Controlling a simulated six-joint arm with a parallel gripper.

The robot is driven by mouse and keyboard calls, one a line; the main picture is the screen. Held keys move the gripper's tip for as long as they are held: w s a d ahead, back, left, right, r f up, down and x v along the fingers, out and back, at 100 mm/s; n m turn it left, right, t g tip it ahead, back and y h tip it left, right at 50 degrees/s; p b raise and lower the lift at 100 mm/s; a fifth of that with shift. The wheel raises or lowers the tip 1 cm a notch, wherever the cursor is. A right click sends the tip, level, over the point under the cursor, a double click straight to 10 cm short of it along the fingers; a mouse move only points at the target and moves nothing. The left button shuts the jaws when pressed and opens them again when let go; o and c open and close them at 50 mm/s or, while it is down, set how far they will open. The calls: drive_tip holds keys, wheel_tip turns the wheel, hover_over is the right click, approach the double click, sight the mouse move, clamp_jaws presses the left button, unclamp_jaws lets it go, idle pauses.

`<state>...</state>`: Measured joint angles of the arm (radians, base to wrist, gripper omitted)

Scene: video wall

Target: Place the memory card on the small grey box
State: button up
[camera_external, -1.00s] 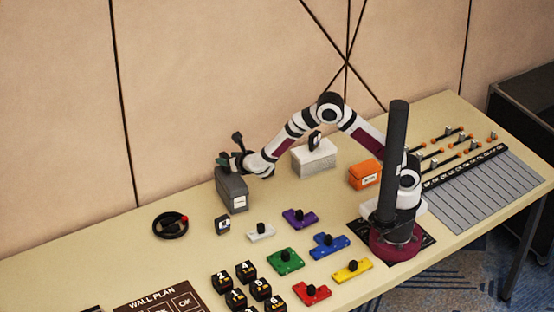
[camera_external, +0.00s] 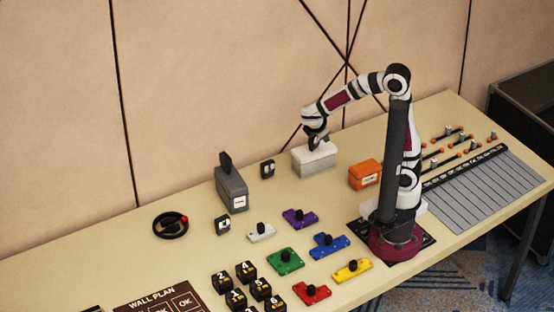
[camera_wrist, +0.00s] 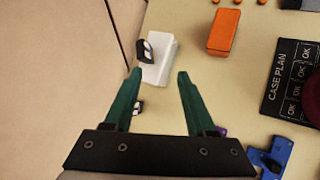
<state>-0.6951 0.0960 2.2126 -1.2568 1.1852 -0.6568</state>
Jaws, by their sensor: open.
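The small grey box (camera_external: 232,190) stands at the left back of the table, with a dark upright card-like piece (camera_external: 225,161) on its top. Small black cards with pale marks stand on the table behind it to the right (camera_external: 267,169) and in front of it (camera_external: 222,225). In the wrist view, another black card with a white mark (camera_wrist: 145,51) is on the white box (camera_wrist: 159,65), ahead of the left fingertip. I cannot tell which is the memory card. My gripper (camera_wrist: 159,74) is open and empty, above the white box, which the external view also shows (camera_external: 315,162).
An orange box (camera_external: 364,174) stands right of the white box. Coloured knobbed pieces, numbered black blocks and a wall plan board (camera_external: 150,302) fill the front. The table between the grey and white boxes is mostly clear.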

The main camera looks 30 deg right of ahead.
drive_tip(key=s+d+m+g+y, duration=0.1)
drive_tip(key=s+d+m+g, duration=0.3)
drive_tip(key=s+d+m, duration=0.5)
drive_tip(key=s+a+m+g+y, duration=0.1)
drive_tip(key=s+a+m+y, duration=0.1)
drive_tip(key=s+m, duration=0.3)
drive_tip(key=s+a+m+g+y, duration=0.1)
drive_tip(key=s+a+m+y, duration=0.2)
drive_tip(key=m, duration=0.7)
drive_tip(key=s+y, duration=0.2)
drive_tip(key=s, duration=0.1)
drive_tip(key=shift+f, duration=0.35)
